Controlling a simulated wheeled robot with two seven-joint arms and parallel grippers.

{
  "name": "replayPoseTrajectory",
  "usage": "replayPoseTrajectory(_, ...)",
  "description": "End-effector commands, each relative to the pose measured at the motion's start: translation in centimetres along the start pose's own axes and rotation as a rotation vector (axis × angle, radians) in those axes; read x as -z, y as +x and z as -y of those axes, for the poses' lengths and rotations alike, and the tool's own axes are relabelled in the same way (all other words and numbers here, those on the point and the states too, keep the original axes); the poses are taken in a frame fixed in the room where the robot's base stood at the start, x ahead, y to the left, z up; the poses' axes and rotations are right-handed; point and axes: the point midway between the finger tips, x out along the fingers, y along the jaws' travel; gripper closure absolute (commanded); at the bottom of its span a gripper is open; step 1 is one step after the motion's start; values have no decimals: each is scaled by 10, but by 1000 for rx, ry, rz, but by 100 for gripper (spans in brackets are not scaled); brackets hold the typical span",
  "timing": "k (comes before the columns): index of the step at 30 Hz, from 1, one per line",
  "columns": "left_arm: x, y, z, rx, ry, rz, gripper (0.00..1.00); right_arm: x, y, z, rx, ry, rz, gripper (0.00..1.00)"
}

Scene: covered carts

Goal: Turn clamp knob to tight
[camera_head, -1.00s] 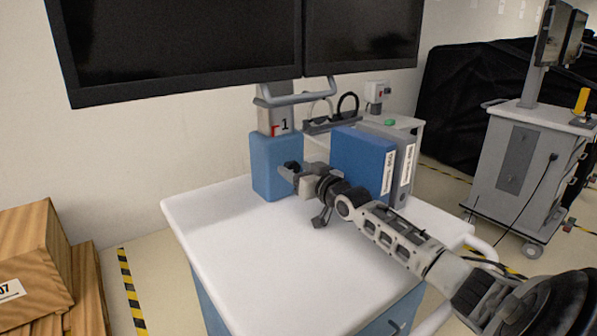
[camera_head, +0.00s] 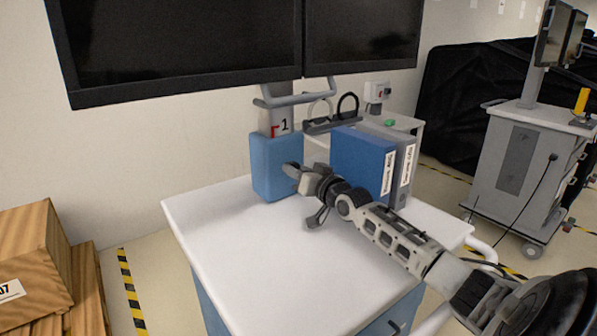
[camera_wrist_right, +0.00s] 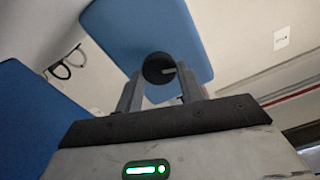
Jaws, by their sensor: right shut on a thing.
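The clamp knob (camera_wrist_right: 158,68) is a dark round knob with a pale pointer line, on the face of a blue block (camera_wrist_right: 150,28). In the head view this blue block (camera_head: 268,168) stands at the back of the white cart top, below the grey column; the knob is mostly hidden behind my gripper there. My right gripper (camera_head: 298,177) reaches the block's right side from the right. In the right wrist view its two fingers (camera_wrist_right: 160,92) are shut on the knob, one on each side. The pointer line points right. My left gripper is not in view.
Blue and grey binders (camera_head: 362,158) stand just right of my right gripper. Two dark monitors (camera_head: 180,45) hang above the cart. The front of the white cart top (camera_head: 270,270) is clear. Wooden boxes (camera_head: 30,255) are at the left, another cart (camera_head: 520,165) at the right.

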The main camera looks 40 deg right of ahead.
Motion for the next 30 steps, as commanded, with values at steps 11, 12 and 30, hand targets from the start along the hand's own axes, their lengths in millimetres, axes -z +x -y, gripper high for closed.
replayPoseTrajectory(11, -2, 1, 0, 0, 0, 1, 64, -2, 0, -2, -1, 360, 1, 85)
replayPoseTrajectory(12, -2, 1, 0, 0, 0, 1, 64, -2, 0, -2, -1, 397, 1, 85)
replayPoseTrajectory(30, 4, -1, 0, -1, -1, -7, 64, -3, 0, -3, -1, 957, 2, 85)
